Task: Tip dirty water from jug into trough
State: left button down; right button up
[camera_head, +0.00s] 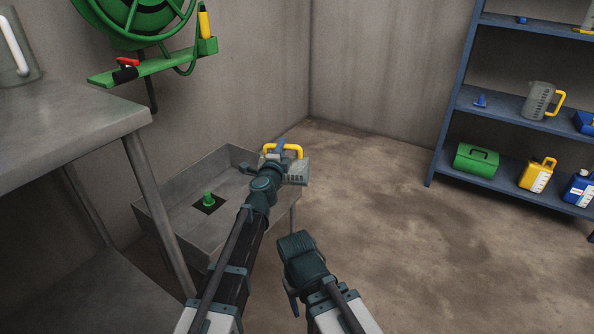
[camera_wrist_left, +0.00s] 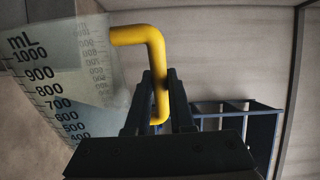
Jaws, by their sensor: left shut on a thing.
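The clear jug (camera_head: 297,173) with a yellow handle (camera_head: 292,149) is over the far right end of the grey metal trough (camera_head: 243,158). My left gripper (camera_head: 280,154) is shut on the handle. In the left wrist view, the jug (camera_wrist_left: 60,75) shows its mL scale, and its handle (camera_wrist_left: 150,50) sits between the fingers (camera_wrist_left: 160,95). The jug looks tipped on its side, its rim seemingly toward the left. Its water cannot be made out, and no stream shows. My right gripper (camera_head: 291,298) is low at the front, its jaws unclear.
A green plug (camera_head: 208,199) stands at the trough's dark drain. A metal table (camera_head: 60,125) is at the left. A green hose reel (camera_head: 135,15) hangs on the wall. Blue shelving (camera_head: 510,118) with another jug (camera_head: 538,100) stands at the right; floor between is clear.

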aim_at(296, 159)
pick_arm(q)
jog(key=d+m, duration=0.1)
jog(key=d+f+m+b, duration=0.1)
jog(key=s+d+f+m+b, duration=0.1)
jog(key=d, duration=0.1)
jog(key=shift+d, duration=0.1)
jog(key=shift+m, duration=0.3)
